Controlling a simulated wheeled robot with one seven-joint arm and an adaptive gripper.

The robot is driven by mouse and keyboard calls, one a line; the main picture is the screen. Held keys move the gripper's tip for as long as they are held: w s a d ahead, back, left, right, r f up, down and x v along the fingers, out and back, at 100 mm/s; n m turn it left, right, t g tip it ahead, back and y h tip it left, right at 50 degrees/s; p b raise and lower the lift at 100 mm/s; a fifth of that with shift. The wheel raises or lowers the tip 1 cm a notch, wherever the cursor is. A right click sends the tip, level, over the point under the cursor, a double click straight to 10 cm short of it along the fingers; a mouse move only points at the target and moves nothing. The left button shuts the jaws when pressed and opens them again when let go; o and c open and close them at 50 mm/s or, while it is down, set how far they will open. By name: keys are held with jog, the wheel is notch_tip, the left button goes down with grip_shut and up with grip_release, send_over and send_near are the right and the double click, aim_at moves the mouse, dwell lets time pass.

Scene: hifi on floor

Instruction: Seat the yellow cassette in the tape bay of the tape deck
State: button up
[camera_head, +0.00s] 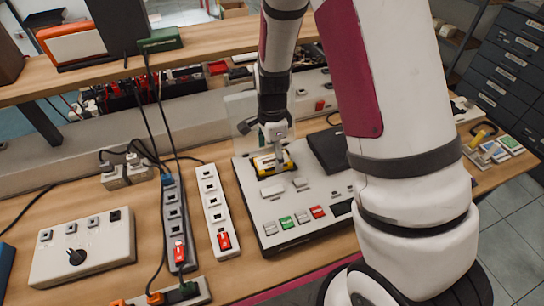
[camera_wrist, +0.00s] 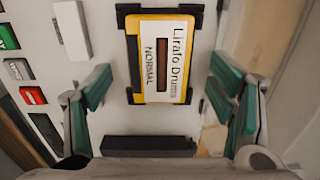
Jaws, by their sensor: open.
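The yellow cassette (camera_wrist: 165,55), with a white label reading "Lirafo Drums NORMAL", lies face up within the black corners of the tape bay (camera_wrist: 121,17). In the head view the cassette (camera_head: 262,163) shows as a yellow patch at the back of the grey tape deck (camera_head: 290,205). Whether it is fully down in the bay I cannot tell. My gripper (camera_wrist: 162,85) is open, its teal-padded fingers apart on either side of the cassette and not touching it. In the head view my gripper (camera_head: 278,148) is right above the bay and partly hides the cassette.
A clear upright panel (camera_head: 240,108) stands behind the bay. A black block (camera_head: 328,150) sits on the deck to the right. Power strips (camera_head: 214,208) and a white switch box (camera_head: 84,247) lie to the left. A shelf (camera_head: 200,45) runs along the back.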

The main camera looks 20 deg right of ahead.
notch_tip(320, 180, up, 16)
jog(key=p, duration=0.3)
dwell(0.9)
jog(key=shift+f, duration=0.1)
dwell(0.7)
